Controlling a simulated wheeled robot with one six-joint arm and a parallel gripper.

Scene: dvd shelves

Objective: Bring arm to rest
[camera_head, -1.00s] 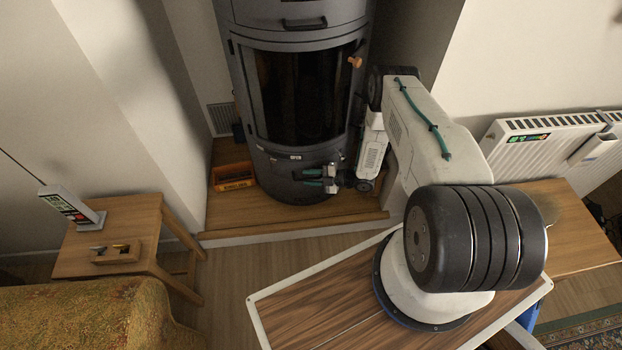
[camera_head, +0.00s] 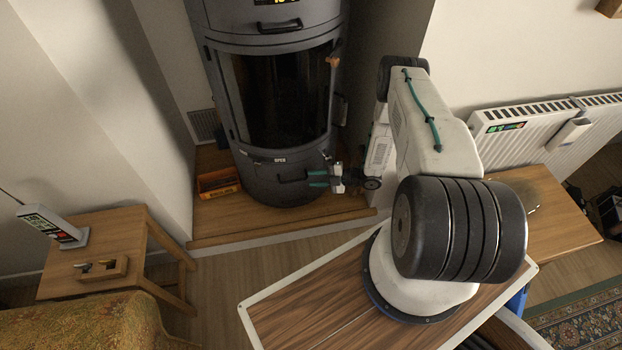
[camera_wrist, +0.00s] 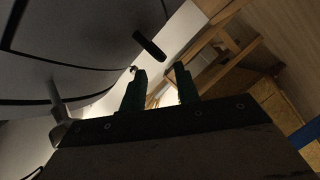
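My gripper (camera_head: 314,179) is at the end of my bent white arm, beside the lower right front of the dark grey stove (camera_head: 268,178). Its two green fingers are apart with nothing between them. In the wrist view my gripper (camera_wrist: 158,72) also shows open and empty. The stove's dark handle (camera_wrist: 150,45) lies beyond the fingertips there, apart from them as far as I can tell. My forearm comes down from the elbow to the wrist, partly hidden behind my upper arm.
An orange crate (camera_head: 218,183) sits on the wooden ledge left of the stove. A small wooden table (camera_head: 118,232) stands at left with a device and a tray on it. White radiators (camera_head: 520,130) and a wooden bench (camera_head: 545,212) are at right. Bare floor shows between.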

